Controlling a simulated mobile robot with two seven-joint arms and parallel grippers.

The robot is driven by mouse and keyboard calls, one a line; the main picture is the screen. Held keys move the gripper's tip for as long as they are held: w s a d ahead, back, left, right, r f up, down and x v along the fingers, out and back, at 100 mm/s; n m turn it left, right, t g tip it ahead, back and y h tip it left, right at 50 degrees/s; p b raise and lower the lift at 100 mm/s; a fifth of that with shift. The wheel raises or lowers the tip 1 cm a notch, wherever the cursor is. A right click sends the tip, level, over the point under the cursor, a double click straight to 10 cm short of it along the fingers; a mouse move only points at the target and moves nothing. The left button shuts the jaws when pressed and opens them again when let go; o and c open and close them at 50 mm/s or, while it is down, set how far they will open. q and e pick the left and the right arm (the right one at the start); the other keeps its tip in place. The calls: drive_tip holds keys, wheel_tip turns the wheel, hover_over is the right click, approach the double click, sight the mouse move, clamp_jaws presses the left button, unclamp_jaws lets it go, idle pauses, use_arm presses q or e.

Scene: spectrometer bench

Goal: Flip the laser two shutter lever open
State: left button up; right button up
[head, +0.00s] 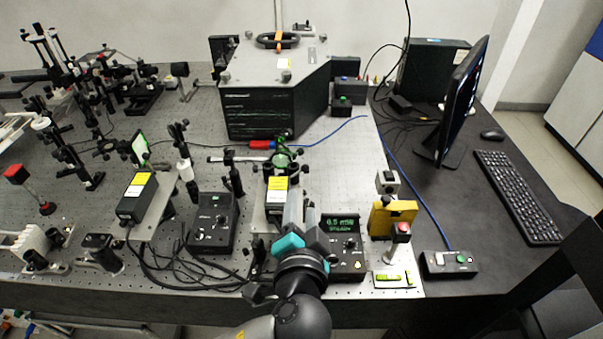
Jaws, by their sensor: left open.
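Two black laser boxes with yellow labels stand on the optical bench, one at the left (137,196) and one at the centre (276,184). I cannot read which is laser two. My left gripper (300,202), with grey fingers and teal parts, is open over the right side of the central laser and hides part of it. A round green-lit mount (284,160) stands just behind that laser. I cannot make out a shutter lever; it may be hidden or too small. Contact between the fingers and anything is not clear. My right gripper is out of view.
A control box with a green display (341,225) stands right of my gripper, another control box (212,222) to the left. A yellow block (393,217) and red-button post (401,232) stand further right. A large black spectrometer (262,110) is behind. Cables lie in front.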

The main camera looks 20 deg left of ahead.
use_arm(q)
drive_tip(key=x, duration=1.2)
drive_tip(key=shift+w, duration=0.15)
clamp_jaws()
